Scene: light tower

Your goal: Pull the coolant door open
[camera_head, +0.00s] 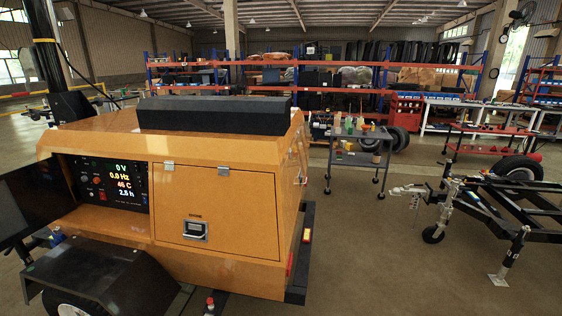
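An orange light tower unit (120,128) fills the left half of the head view. On its near side is a square orange door (240,205), which looks shut and flush with the body. A silver and black latch handle (195,229) sits low on the left part of this door. Two small hinges or clips (223,171) show along its top edge. I cannot tell from any label whether this is the coolant door. Neither of my grippers is in view.
Left of the door is a lit control panel (110,182), with a dark open flap (28,205) beside it. A black fender (95,280) juts out below. A grey cart (358,150) and a black trailer frame (500,205) stand to the right. Floor between is clear.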

